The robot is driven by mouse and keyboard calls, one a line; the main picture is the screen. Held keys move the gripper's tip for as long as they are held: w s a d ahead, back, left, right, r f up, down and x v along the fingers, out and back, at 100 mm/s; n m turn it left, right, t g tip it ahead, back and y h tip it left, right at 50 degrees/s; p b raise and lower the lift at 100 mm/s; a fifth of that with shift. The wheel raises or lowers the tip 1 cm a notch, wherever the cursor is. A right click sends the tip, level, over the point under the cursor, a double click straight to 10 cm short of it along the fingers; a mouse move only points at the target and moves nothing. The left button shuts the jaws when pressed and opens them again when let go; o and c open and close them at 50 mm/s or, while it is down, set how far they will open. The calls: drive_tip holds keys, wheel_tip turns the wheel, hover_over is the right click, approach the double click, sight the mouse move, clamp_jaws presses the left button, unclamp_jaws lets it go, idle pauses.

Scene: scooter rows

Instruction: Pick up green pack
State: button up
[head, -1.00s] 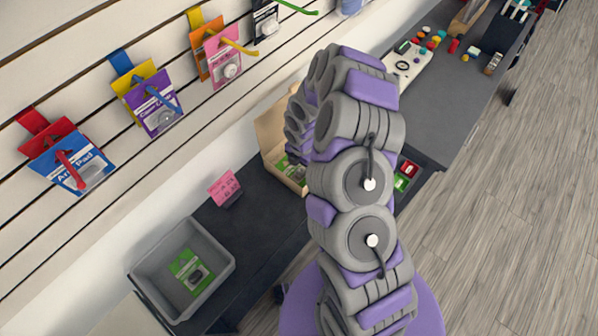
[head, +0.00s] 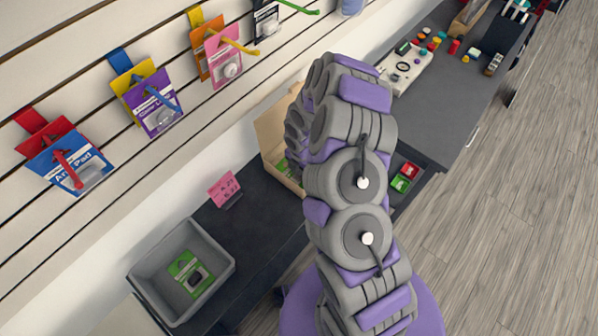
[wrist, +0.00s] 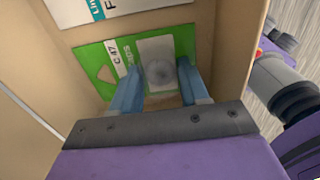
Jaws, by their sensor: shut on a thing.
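In the wrist view, a green pack (wrist: 95,62) with a white label and a clear blister lies inside a cardboard box (wrist: 35,125). My gripper (wrist: 156,92) reaches into the box, its two blue fingers on either side of the blister, shut on the green pack. In the head view, the cardboard box (head: 272,138) stands on the dark counter behind my arm, with a bit of green inside. My gripper is hidden there by my arm. Another green pack (head: 190,273) lies in a grey bin (head: 222,270) at the lower left.
The box walls stand close around my fingers. Packs hang on wall hooks, among them a blue one (head: 75,170) and a purple one (head: 155,110).

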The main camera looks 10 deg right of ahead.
wheel_tip(320, 180, up, 10)
drive_tip(key=p, duration=0.2)
idle(0.5)
idle(0.8)
